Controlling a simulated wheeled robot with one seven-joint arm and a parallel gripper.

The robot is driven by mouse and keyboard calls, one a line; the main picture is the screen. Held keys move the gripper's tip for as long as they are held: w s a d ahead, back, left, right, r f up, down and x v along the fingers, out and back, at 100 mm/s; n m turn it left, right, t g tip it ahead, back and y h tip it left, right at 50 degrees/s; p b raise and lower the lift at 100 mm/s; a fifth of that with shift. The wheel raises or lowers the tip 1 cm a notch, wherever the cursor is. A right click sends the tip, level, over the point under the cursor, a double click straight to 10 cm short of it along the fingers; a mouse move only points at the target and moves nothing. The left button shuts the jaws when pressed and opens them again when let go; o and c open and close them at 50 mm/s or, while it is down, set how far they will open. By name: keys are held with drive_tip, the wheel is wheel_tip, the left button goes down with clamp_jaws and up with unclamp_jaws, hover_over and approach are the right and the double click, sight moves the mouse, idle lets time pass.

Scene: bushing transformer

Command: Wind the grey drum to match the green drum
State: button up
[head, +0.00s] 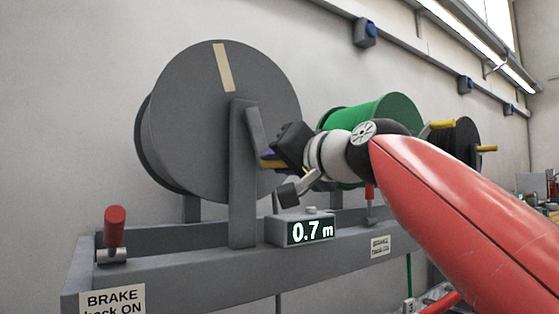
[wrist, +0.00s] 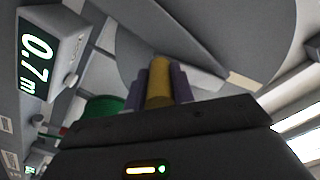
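The grey drum (head: 185,120) stands on a grey frame at the left of the head view, with a pale strip near the top of its face. My gripper (head: 268,160) is at the drum's front, right of the upright post. In the wrist view, its purple fingers (wrist: 158,88) sit on both sides of the yellow crank handle (wrist: 159,82) and look closed on it. The green drum (head: 350,115) is behind my arm, partly hidden. A display (head: 312,231) below reads 0.7 m; it also shows in the wrist view (wrist: 38,65).
A red brake lever (head: 115,225) stands at the frame's left end, above a BRAKE label (head: 112,300). A second red lever (head: 369,192) is under the green drum. A black drum (head: 462,140) with yellow handles is farther right. A wall is close behind.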

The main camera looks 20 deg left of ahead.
clamp_jaws()
drive_tip(key=shift+w, duration=0.1)
